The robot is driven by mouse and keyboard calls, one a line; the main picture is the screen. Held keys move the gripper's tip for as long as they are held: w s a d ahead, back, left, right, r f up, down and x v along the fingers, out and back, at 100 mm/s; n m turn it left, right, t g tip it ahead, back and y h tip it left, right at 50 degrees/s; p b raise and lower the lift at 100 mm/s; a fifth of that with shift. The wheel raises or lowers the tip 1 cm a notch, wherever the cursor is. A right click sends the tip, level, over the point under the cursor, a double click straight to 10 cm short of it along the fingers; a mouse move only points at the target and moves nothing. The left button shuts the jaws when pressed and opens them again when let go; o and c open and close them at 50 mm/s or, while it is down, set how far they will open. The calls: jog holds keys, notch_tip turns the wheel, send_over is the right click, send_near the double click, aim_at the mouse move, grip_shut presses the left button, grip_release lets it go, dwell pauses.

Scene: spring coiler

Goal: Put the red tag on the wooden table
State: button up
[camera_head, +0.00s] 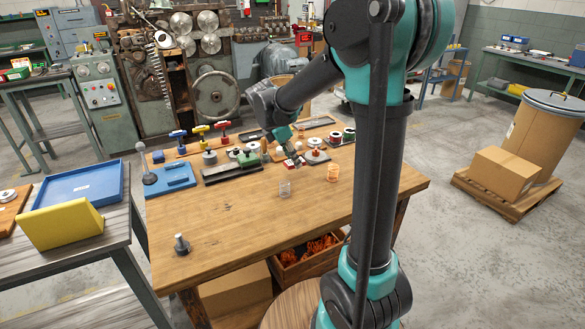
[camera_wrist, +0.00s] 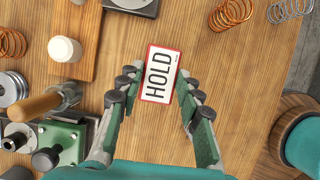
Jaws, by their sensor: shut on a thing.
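The red tag (camera_wrist: 158,73) is a small card with a red border and the word HOLD on a white face. It lies between the fingertips of my gripper (camera_wrist: 156,87) in the wrist view, and my gripper is shut on it. The wooden table (camera_wrist: 245,70) is beneath the tag; I cannot tell whether the two touch. In the head view my gripper (camera_head: 291,155) is over the far middle part of the wooden table (camera_head: 230,215), among small parts, and the tag is too small there to read.
A green fixture with a wooden handle (camera_wrist: 52,102) is close to the left finger. A white knob (camera_wrist: 65,49) stands on a wooden board, and copper coils (camera_wrist: 230,13) lie at the upper right. The table's near part is mostly clear, with a small grey piece (camera_head: 181,244).

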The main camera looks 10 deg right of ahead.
aim_at(290, 162)
jog(key=shift+f, duration=2)
jog(key=o, duration=1)
jog(key=shift+f, duration=0.1)
jog(key=shift+o, duration=0.2)
jog(key=v, duration=1.2)
